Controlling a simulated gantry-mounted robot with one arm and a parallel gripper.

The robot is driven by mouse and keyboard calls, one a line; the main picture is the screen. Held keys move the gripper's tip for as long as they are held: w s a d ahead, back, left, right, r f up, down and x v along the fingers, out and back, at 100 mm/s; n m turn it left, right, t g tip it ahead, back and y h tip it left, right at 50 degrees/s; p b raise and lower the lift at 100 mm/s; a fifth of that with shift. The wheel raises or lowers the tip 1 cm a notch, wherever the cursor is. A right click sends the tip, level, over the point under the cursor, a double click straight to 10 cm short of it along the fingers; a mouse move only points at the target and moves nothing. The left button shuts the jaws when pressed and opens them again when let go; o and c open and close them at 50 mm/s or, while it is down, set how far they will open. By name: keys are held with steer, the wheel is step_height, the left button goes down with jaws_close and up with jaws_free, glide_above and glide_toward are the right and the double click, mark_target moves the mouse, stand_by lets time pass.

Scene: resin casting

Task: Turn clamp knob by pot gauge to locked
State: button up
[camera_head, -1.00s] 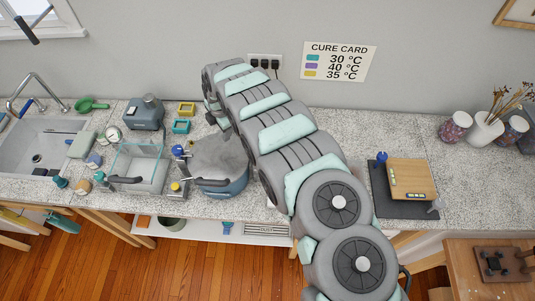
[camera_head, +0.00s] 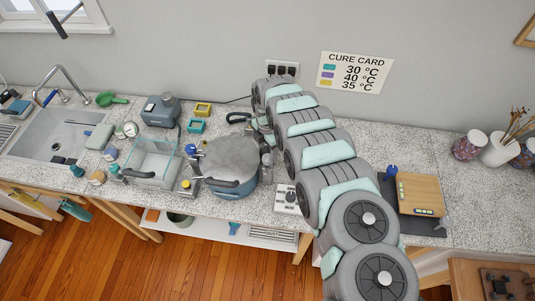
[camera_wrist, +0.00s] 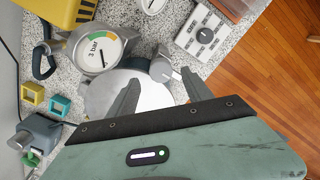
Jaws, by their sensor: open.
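The pressure pot (camera_head: 230,190) stands on the counter with its grey lid (camera_head: 232,155) on; the lid also shows in the wrist view (camera_wrist: 150,93). The round pot gauge (camera_wrist: 98,50), marked 3 bar, sits at the lid's edge. A grey clamp knob (camera_wrist: 163,69) with a pale bar-like end is right of the gauge at the lid's rim. My gripper (camera_wrist: 160,74) is open, its two dark fingers apart on either side of the knob's area. I cannot tell whether they touch it. In the head view my arm hides the gripper.
A white dial panel (camera_head: 286,199) lies right of the pot. A black loop handle (camera_wrist: 43,62) is beside the gauge. Yellow (camera_head: 202,109) and teal (camera_head: 196,126) frames, a blue-grey pump (camera_head: 160,111) and a clear tank (camera_head: 152,163) stand to the left.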

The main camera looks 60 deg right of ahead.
mark_target(268, 158)
step_height(268, 158, down, 3)
steer(key=shift+a+r, duration=0.1)
steer(key=shift+a, duration=0.05)
steer(key=shift+s+f, duration=0.1)
steer(key=shift+f, duration=0.4)
steer(key=shift+c, duration=0.3)
jaws_close()
